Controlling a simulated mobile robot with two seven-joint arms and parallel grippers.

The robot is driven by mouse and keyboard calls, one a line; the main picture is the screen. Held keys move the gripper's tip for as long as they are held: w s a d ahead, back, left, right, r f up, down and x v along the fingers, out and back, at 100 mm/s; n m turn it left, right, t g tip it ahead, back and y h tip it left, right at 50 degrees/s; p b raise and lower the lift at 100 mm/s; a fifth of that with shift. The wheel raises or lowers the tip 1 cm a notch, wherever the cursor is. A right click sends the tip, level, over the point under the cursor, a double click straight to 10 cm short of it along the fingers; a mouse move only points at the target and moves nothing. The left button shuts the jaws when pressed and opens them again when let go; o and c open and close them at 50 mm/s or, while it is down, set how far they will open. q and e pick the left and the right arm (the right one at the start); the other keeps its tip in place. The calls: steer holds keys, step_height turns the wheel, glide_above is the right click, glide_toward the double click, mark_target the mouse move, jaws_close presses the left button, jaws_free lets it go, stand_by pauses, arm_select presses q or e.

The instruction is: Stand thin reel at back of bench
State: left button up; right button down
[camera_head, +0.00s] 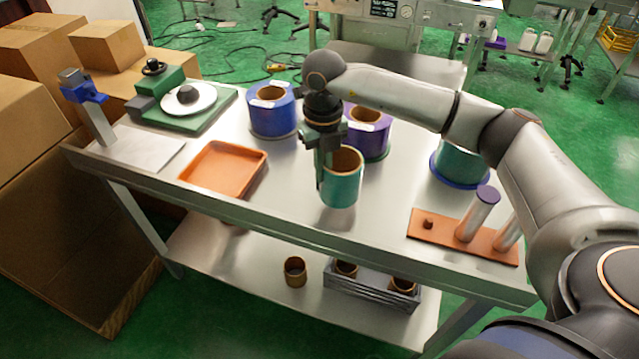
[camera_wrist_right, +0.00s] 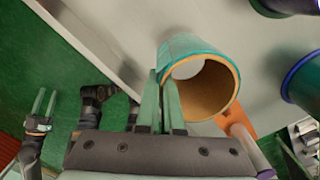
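The thin reel (camera_head: 341,190) is a teal cylinder with a wide tan core and little wound on it. It is upright near the front middle of the bench (camera_head: 290,205); I cannot tell whether it touches the top. My right gripper (camera_head: 322,178) points down at its left side. In the right wrist view the fingers (camera_wrist_right: 164,105) straddle the wall of the reel (camera_wrist_right: 183,48), one inside and one outside, and look shut on it. My left gripper (camera_wrist_right: 44,104) shows only in the right wrist view, off the bench, its fingers apart and empty.
At the back stand a blue reel (camera_head: 272,117), a purple reel (camera_head: 372,140) and, to the right, a thick teal reel (camera_head: 455,165). An orange tray (camera_head: 222,170) lies left. An orange peg board (camera_head: 440,236) is front right. A green device (camera_head: 160,108) stands back left.

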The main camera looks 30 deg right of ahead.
steer(key=f, duration=0.2)
steer(key=a+f, duration=0.1)
steer(key=f, duration=0.1)
steer(key=shift+s, duration=0.1)
steer(key=shift+f, duration=0.1)
steer(key=shift+f, duration=0.15)
steer(key=c, duration=1.1)
jaws_free()
steer(key=shift+o, duration=0.2)
